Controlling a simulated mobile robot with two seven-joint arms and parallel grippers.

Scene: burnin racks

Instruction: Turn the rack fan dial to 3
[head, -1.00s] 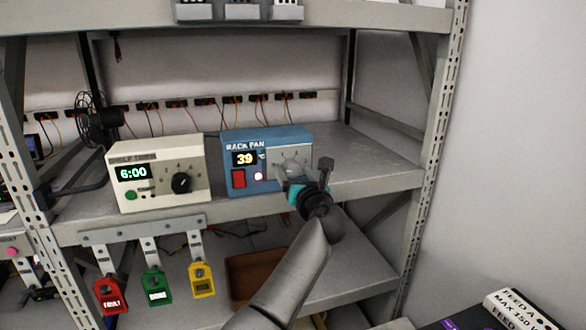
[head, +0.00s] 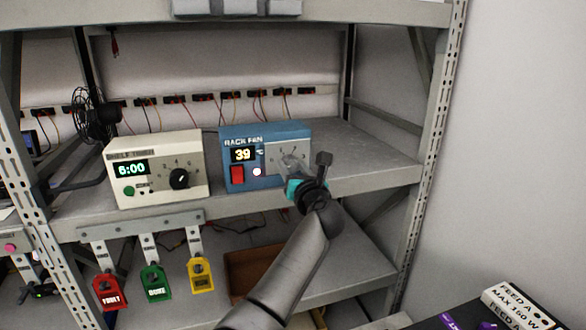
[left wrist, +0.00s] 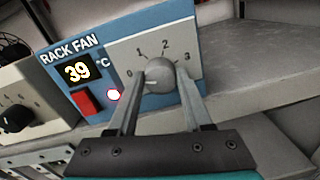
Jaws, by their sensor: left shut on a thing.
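The blue rack fan box (head: 270,131) stands on the middle shelf, with its display reading 39; it also shows in the left wrist view (left wrist: 85,104). Its grey round dial (left wrist: 160,75) sits on a light panel marked 0, 1, 2 and 3. A short white mark on the dial faces the lower left, on the 0 side. My left gripper (left wrist: 162,80) is shut on the dial, one finger on each side. In the head view my left gripper (head: 291,168) largely covers the dial. My right gripper is not in view.
Red, green and yellow tags (head: 153,284) hang below the shelf edge. The shelf (head: 368,160) right of the fan box is clear up to the rack post (head: 437,150).

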